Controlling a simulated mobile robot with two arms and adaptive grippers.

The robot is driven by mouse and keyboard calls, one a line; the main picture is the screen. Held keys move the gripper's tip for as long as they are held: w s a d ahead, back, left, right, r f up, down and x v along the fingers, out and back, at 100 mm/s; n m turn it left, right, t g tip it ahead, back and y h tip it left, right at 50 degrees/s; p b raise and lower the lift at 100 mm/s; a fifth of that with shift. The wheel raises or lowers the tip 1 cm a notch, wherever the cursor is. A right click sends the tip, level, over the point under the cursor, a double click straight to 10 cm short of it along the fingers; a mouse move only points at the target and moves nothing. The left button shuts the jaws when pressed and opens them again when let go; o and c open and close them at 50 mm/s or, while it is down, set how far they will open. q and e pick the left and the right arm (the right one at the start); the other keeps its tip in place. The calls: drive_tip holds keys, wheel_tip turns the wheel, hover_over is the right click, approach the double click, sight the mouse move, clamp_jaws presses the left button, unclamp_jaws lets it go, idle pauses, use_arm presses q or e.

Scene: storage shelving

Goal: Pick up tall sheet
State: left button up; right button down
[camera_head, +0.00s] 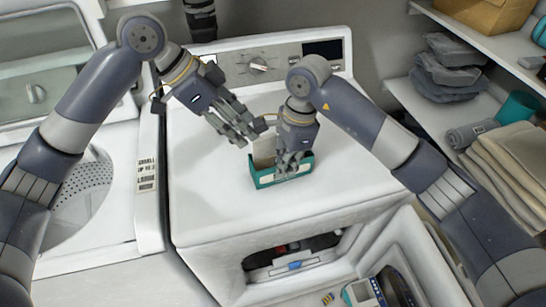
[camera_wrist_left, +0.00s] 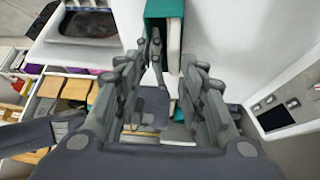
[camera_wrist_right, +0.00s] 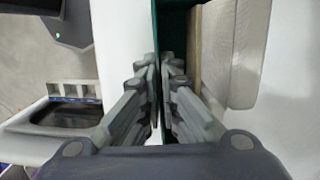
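A teal box (camera_head: 266,181) stands on the white machine top, with a beige upright sheet (camera_head: 263,152) rising above its rim. In the right wrist view, a beige sheet (camera_wrist_right: 194,60) and a thicker whitish one (camera_wrist_right: 250,55) show beside the box's dark inside. My right gripper (camera_head: 292,165) is over the box; its fingertips close together on the thin teal wall (camera_wrist_right: 157,90), beside the sheets. My left gripper (camera_head: 250,130) is open and empty, above and left of the box. In the left wrist view, a pale sheet (camera_wrist_left: 174,45) and the teal box (camera_wrist_left: 160,8) lie beyond its fingers.
The white machine top (camera_head: 210,190) is mostly clear around the box. A control panel (camera_head: 270,62) runs along its back. An open washer drum (camera_head: 80,195) is at left. Shelves at right hold grey folded cloths (camera_head: 445,70) and beige towels (camera_head: 515,165).

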use_arm(q)
drive_tip(key=s+d+f+m+g+h, duration=0.1)
drive_tip(key=s+f+h, duration=0.1)
drive_tip(key=n+t+h, duration=0.2)
drive_tip(key=t+h, duration=0.5)
drive_tip(key=h, duration=0.1)
approach(258, 139)
drive_tip(key=shift+x, duration=5)
drive_tip(key=shift+w+a+f, duration=0.1)
drive_tip(key=shift+f, duration=0.1)
clamp_jaws()
